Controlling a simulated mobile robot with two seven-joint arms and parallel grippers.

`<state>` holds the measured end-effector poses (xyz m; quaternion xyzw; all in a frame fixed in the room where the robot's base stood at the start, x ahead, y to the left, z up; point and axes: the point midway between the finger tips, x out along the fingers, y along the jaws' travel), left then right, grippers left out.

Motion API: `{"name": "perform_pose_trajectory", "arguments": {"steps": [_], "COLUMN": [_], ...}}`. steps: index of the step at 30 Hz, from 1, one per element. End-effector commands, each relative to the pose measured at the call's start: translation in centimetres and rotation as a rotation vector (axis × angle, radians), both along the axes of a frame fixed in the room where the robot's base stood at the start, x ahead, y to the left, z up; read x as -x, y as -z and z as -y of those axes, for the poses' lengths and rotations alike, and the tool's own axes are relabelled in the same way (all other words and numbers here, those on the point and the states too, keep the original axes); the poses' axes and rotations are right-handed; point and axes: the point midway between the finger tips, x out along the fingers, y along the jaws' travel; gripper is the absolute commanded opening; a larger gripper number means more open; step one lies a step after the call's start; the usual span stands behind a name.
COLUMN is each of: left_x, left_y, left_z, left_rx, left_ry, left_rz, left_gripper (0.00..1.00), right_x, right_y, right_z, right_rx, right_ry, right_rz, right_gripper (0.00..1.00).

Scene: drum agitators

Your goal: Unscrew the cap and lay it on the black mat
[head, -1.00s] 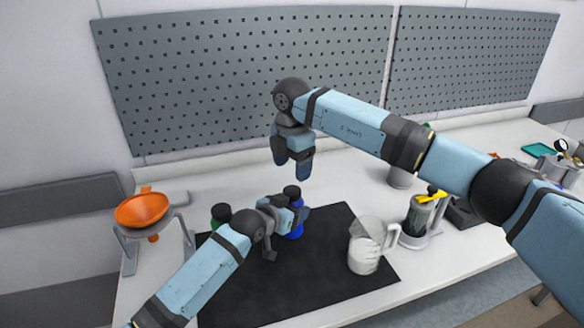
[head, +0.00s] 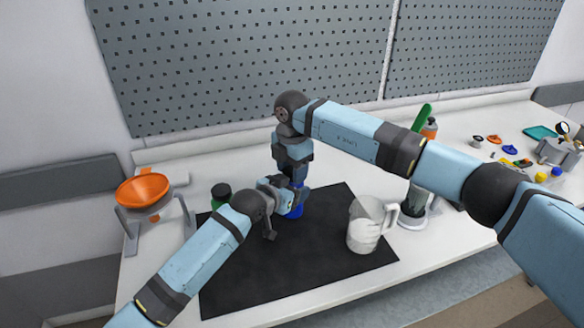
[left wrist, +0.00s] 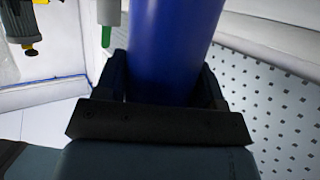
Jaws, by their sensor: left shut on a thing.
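A blue bottle (head: 295,212) stands upright on the black mat (head: 270,280), near its back edge. My left gripper (head: 296,199) is shut around the bottle's side; in the left wrist view the blue body (left wrist: 172,45) fills the space between the two fingers. My right gripper (head: 294,176) points straight down from above, at the top of the bottle. The bottle's dark cap is hidden behind the right gripper's fingers, so I cannot tell whether they touch it or are closed on it.
A green bottle with a dark cap (head: 221,191) stands left of my left wrist. Small coloured parts lie far right. The mat's front is bare.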

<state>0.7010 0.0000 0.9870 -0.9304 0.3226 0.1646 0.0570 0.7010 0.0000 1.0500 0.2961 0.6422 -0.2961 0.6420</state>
Motion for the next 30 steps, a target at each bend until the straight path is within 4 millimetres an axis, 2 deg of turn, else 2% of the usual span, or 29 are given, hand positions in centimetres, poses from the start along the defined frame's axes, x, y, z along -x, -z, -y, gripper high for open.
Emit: {"name": "perform_pose_trajectory", "arguments": {"steps": [2, 8, 17, 25, 26, 28, 30], "left_x": [-0.01, -0.01, -0.01, -0.01, -0.01, -0.01, 0.0], "left_y": [-0.06, -0.06, -0.05, -0.05, -0.05, -0.05, -0.04], "left_z": [0.01, 0.01, 0.0, 0.0, 0.0, 0.0, 0.0], "left_rx": [0.001, 0.001, 0.001, 0.001, 0.001, 0.001, 0.001], "left_ry": [0.0, 0.0, 0.0, 0.0, 0.0, 0.0, 0.0], "left_rz": [0.001, 0.001, 0.001, 0.001, 0.001, 0.001, 0.001], "left_gripper": [0.0, 0.0, 0.0, 0.0, 0.0, 0.0, 0.0], "right_x": [0.0, -0.01, -0.01, -0.01, -0.01, -0.01, -0.01], "right_y": [-0.02, -0.04, -0.07, -0.06, -0.06, -0.06, -0.05], "right_z": [0.0, 0.01, 0.03, 0.02, 0.02, 0.02, 0.02], "right_rx": [0.0, 0.0, 0.0, 0.0, 0.0, 0.0, 0.0], "right_ry": [0.0, -0.011, -0.291, -0.298, -0.298, -0.298, -0.297], "right_rz": [0.0, 0.0, 0.0, 0.0, 0.0, 0.0, 0.0], "right_gripper": [0.22, 0.21, 0.2, 0.2, 0.56, 0.72, 0.74]}}
